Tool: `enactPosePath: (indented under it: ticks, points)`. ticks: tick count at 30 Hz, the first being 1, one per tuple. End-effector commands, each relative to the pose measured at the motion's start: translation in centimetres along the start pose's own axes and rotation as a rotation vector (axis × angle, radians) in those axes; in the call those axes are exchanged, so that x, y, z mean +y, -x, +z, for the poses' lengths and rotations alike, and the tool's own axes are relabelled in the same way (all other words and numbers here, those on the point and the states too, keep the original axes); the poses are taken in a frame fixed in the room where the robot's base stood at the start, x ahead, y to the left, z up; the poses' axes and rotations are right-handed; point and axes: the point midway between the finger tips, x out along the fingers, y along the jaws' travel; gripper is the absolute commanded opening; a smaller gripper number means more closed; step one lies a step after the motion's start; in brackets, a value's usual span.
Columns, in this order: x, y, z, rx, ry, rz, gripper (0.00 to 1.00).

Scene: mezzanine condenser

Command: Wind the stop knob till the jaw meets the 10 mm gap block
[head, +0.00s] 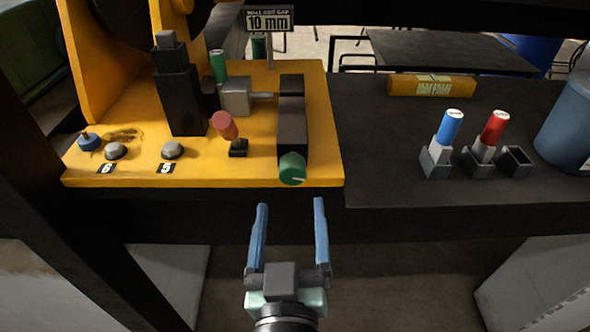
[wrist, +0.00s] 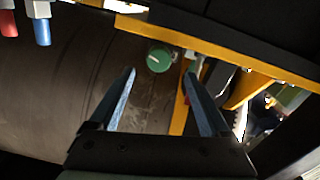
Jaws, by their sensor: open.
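The green stop knob (head: 292,168) with a pale index line sits on the front end of a black slide block (head: 291,120) on the yellow base. It also shows in the wrist view (wrist: 159,58), beyond my fingertips. My gripper (head: 291,203) is open and empty. Its two blue fingers point at the knob, one toward each side, apart from it. A grey block (head: 236,97), possibly the jaw, joins the slide by a short rod. A sign (head: 268,19) reading 10 mm stands behind. I cannot tell which piece is the gap block or whether anything touches it.
A black stepped post (head: 180,100), a tilted red knob (head: 225,125) and grey buttons (head: 172,150) stand left of the slide. On the dark bench (head: 390,150) are blue (head: 450,127) and red (head: 494,127) markers in holders, an empty holder (head: 515,161) and a yellow bar (head: 432,86).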

Motion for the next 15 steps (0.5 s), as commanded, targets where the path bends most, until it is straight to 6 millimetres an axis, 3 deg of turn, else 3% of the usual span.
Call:
enactPosePath:
  ticks: [9, 15]
  points:
    - [0.2, -6.0, -0.6, 0.002, 0.002, 0.001, 0.81]
    - [0.1, -8.2, -0.4, 0.001, 0.000, 0.001, 0.81]
